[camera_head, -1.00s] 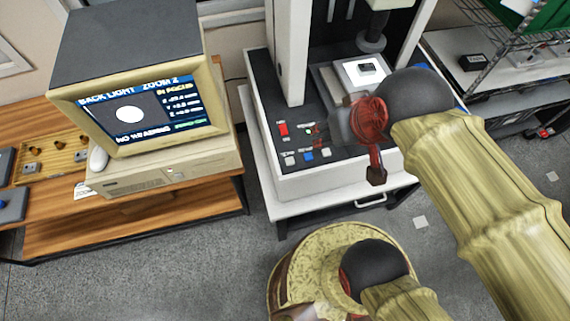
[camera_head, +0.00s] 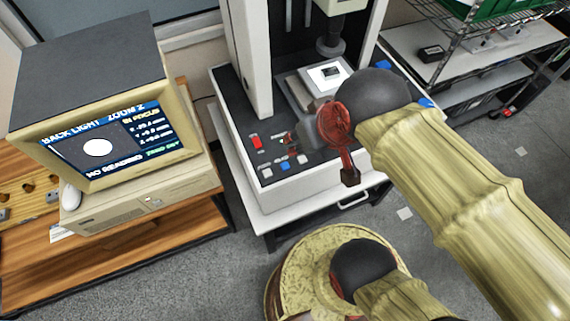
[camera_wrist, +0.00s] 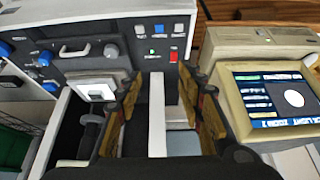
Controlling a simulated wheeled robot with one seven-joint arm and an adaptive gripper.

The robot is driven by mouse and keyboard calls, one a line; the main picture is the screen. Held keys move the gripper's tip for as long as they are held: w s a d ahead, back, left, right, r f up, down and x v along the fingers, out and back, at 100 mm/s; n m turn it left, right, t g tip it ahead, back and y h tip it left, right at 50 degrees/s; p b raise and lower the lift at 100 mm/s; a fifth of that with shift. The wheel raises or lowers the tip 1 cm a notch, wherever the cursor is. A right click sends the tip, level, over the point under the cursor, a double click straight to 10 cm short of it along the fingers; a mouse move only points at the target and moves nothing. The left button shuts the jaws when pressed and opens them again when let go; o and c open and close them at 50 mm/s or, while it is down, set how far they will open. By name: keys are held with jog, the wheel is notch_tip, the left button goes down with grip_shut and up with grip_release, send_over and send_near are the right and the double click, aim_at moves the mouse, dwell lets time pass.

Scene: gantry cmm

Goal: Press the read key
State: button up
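The dark control panel of the measuring machine has a red button (camera_head: 256,142), a blue key (camera_head: 284,166) and white keys (camera_head: 267,173) along its front edge. In the wrist view the panel shows the red button (camera_wrist: 173,56), a blue key (camera_wrist: 159,30), white keys (camera_wrist: 179,28) and small green lights. The key labels are too small to read, so I cannot tell which is the read key. My gripper (camera_head: 288,142) hangs close to the panel, right of the red button. Its two fingers (camera_wrist: 160,92) are apart with nothing between them; contact with the panel is not visible.
A monitor (camera_head: 100,90) on a wooden bench (camera_head: 150,250) shows "BACK LIGHT ZOOM 2", "IN FOCUS" and "NO READING". The machine's white column (camera_head: 247,55) rises behind the panel. A stage with a lit white plate (camera_head: 318,68) lies behind my arm. A wire shelf stands at right.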

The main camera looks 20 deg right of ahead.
grip_shut()
dwell(1.6)
